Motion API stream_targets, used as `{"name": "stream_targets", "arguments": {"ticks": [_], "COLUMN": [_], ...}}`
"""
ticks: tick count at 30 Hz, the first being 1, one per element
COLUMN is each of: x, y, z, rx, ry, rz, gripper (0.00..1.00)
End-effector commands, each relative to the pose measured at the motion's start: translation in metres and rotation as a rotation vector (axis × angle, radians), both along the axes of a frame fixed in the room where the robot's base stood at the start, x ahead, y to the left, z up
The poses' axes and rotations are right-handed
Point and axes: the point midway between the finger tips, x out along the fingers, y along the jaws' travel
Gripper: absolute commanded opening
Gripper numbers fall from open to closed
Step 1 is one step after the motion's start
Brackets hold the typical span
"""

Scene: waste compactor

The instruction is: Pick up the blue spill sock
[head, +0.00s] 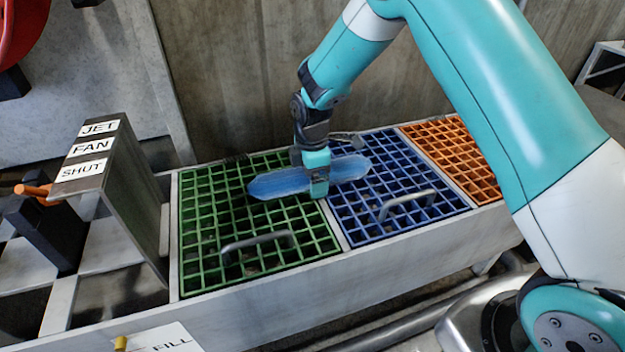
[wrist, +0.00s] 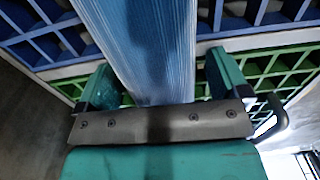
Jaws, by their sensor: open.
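My gripper (head: 318,180) is over the middle of the sock, pointing down. In the wrist view the sock (wrist: 140,45) runs between the two teal fingers of my gripper (wrist: 158,88). The jaws are open, with a gap showing on the sock's right side. The left finger is close to the sock; I cannot tell whether it touches.
An orange grate (head: 455,155) lies to the right of the blue one. Metal handles stand up on the green grate (head: 255,240) and the blue grate (head: 405,200). A post labelled JET, FAN, SHUT (head: 125,190) rises at the left. A concrete wall (head: 240,70) stands behind.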

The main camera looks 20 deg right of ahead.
Motion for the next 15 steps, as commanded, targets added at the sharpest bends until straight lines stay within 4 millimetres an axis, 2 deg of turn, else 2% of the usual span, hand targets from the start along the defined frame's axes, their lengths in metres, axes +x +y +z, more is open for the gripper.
{"name": "stream_targets", "arguments": {"ticks": [4,11,12,15], "x": [0.0002,0.0001,0.0001,0.0003], "y": [0.0,0.0,0.0,0.0], "z": [0.0013,0.0014,0.0014,0.0017], "rx": [0.0,0.0,0.0,0.0], "ry": [-0.001,0.0,0.0,-0.001], "rz": [0.0,0.0,0.0,0.0], "gripper": [0.91,0.38,0.34,0.33]}}
